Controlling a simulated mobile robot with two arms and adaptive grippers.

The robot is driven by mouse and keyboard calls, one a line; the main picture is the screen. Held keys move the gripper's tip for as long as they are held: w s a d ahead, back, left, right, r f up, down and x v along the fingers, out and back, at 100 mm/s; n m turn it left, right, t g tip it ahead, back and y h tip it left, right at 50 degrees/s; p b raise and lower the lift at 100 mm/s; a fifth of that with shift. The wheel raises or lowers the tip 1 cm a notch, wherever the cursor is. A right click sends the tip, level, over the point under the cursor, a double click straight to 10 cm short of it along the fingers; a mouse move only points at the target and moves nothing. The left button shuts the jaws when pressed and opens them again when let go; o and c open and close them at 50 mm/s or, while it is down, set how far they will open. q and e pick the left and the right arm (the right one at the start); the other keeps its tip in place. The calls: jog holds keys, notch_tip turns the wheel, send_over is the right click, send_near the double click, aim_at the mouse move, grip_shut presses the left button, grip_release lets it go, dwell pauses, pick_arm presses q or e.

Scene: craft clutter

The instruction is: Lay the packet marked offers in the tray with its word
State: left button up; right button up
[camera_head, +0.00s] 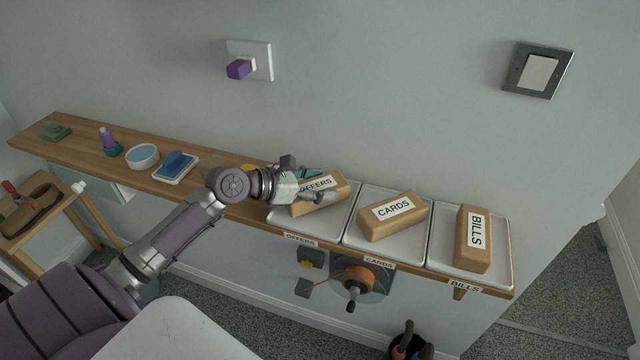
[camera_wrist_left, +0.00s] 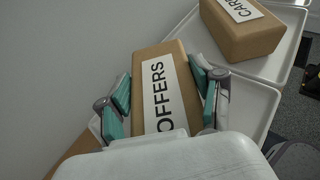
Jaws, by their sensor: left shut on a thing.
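The brown packet marked OFFERS (camera_head: 330,193) is at the left white tray (camera_head: 284,216), whose front label reads OFFERS (camera_head: 300,240). My left gripper (camera_head: 318,184) is shut on this packet, and the fingers grip its two long sides. In the left wrist view the OFFERS packet (camera_wrist_left: 160,90) lies between the teal finger pads, over the tray; I cannot tell whether it touches the tray floor. The CARDS packet (camera_head: 392,216) lies in the middle tray (camera_head: 372,196), and the BILLS packet (camera_head: 473,240) in the right tray (camera_head: 441,250). My right gripper is not in view.
On the wooden shelf (camera_head: 80,127) to the left stand a blue sponge-like item in a white dish (camera_head: 176,166), a round white bowl (camera_head: 142,156) and a purple bottle (camera_head: 108,142). A wall stands close behind the shelf.

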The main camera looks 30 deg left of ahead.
pick_arm(q)
jog(key=shift+f, duration=0.55)
jog(key=o, duration=1.4)
jog(key=v, duration=1.2)
